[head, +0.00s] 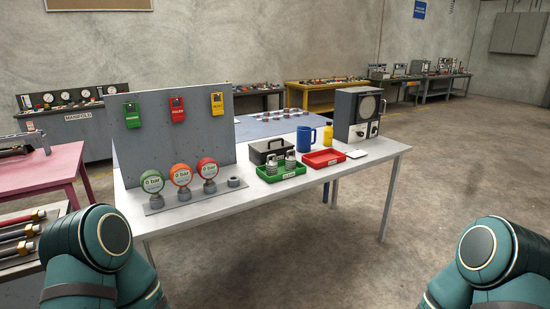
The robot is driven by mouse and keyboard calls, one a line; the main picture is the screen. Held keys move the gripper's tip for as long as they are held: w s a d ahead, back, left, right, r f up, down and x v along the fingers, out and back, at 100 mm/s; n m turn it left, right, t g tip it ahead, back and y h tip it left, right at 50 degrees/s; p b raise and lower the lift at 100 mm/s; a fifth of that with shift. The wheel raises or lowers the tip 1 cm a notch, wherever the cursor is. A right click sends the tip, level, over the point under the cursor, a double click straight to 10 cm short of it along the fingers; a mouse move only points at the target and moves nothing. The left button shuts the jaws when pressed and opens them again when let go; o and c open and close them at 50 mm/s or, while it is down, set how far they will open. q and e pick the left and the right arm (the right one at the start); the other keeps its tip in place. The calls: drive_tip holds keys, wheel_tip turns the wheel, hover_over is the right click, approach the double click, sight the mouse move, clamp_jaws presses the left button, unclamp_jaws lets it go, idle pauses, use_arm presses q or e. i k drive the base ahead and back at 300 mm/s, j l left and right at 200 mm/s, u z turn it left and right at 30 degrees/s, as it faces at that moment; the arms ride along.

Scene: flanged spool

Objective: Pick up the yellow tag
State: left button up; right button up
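The yellow tag (217,103) hangs at the right end of the upright grey board (150,155) on the white table. A red tag (178,109) hangs in the middle of the board and a green tag (132,114) at its left. The print on the tags is too small to read surely. Both my arms show only as teal links at the lower left and lower right corners. Neither gripper is in view, and both arms are well apart from the tags.
Green, orange and red gauges (181,175) stand before the board, with a small grey ring (236,182) beside them. A green tray (281,171), red tray (323,158), blue mug (306,139), yellow bottle (328,135) and grey instrument (358,113) stand to the right. The table's front right is clear.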

sight(218, 108)
drive_tip(key=i+l, duration=0.1)
drive_tip(key=i, duration=1.4)
drive_tip(key=j+u, duration=0.05)
drive_tip(key=j, duration=0.05)
